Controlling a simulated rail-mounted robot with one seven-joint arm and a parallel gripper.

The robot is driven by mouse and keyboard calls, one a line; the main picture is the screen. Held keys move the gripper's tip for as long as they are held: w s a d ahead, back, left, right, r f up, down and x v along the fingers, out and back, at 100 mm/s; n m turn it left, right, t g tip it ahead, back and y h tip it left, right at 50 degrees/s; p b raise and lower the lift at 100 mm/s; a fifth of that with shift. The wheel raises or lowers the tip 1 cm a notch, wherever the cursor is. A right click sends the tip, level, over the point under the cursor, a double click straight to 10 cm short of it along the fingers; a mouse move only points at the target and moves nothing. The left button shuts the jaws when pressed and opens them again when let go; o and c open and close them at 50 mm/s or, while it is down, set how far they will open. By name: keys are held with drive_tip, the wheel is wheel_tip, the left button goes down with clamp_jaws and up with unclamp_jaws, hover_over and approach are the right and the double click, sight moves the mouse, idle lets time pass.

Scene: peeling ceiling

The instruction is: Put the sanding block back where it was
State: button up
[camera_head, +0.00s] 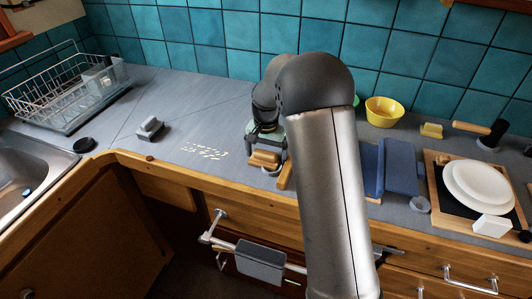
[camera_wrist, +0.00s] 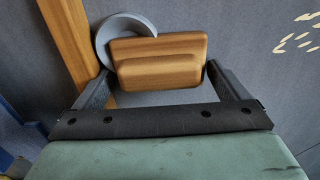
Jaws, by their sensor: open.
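A wooden block with a raised grip, which looks like the sanding block (camera_wrist: 160,68), lies ahead of my gripper (camera_wrist: 161,72) in the wrist view. In the head view the block (camera_head: 264,159) shows on the grey counter just below my gripper (camera_head: 267,150). My gripper is open, with one finger on each side of the block's near end. I cannot tell whether a finger touches it. A grey ring (camera_wrist: 108,38) lies partly hidden behind the block, beside a wooden strip (camera_wrist: 70,35).
Pale flakes (camera_head: 205,151) and a grey block with a raised top (camera_head: 150,128) lie on the counter to the left. A blue case (camera_head: 400,165), yellow bowl (camera_head: 383,112) and board with white plates (camera_head: 478,187) stand right. The counter between flakes and grey block is clear.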

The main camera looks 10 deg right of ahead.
sight(266, 151)
wheel_tip(266, 151, up, 11)
drive_tip(key=shift+f+b, duration=0.1)
drive_tip(key=shift+b, duration=0.55)
drive_tip(key=s+r+n, duration=0.3)
drive_tip(key=s, duration=1.2)
drive_tip(key=s+f+n, duration=0.2)
drive_tip(key=s+f, duration=0.1)
drive_tip(key=s, duration=0.6)
drive_tip(key=s+f+n, duration=0.1)
drive_tip(key=s+f, duration=0.2)
drive_tip(key=s, duration=0.6)
drive_tip(key=shift+s+a+n+t, duration=0.15)
drive_tip(key=shift+a+n+t, duration=0.15)
drive_tip(key=shift+a+n, duration=0.1)
